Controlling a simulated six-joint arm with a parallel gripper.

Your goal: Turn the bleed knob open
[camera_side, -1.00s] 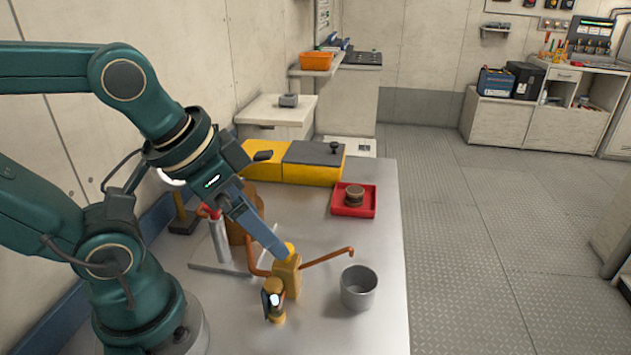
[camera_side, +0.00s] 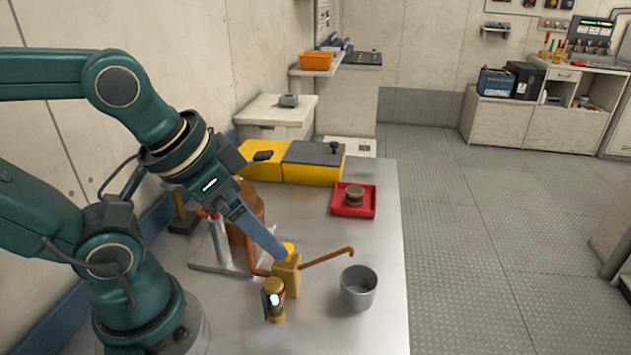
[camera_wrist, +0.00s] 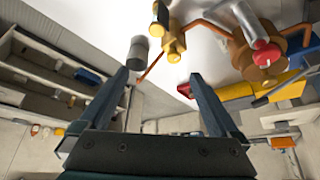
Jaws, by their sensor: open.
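The bleed knob looks to be the yellow knob (camera_side: 289,247) on top of a brass-yellow block (camera_side: 286,277) that stands on the bench. A copper pipe (camera_side: 328,258) runs out of the block to the right. My gripper (camera_side: 279,256) points down at the knob from the upper left, and its fingers partly hide the knob there. In the wrist view, my gripper (camera_wrist: 159,76) is open and empty, its fingers well apart. I cannot tell whether a finger touches the knob.
A grey cup (camera_side: 359,288) stands right of the block, and a small brass lamp-like item (camera_side: 273,299) stands in front. A red tray (camera_side: 366,203) and yellow boxes (camera_side: 306,163) lie behind. A copper vessel (camera_side: 250,205) is at the left. The bench's right side is mostly clear.

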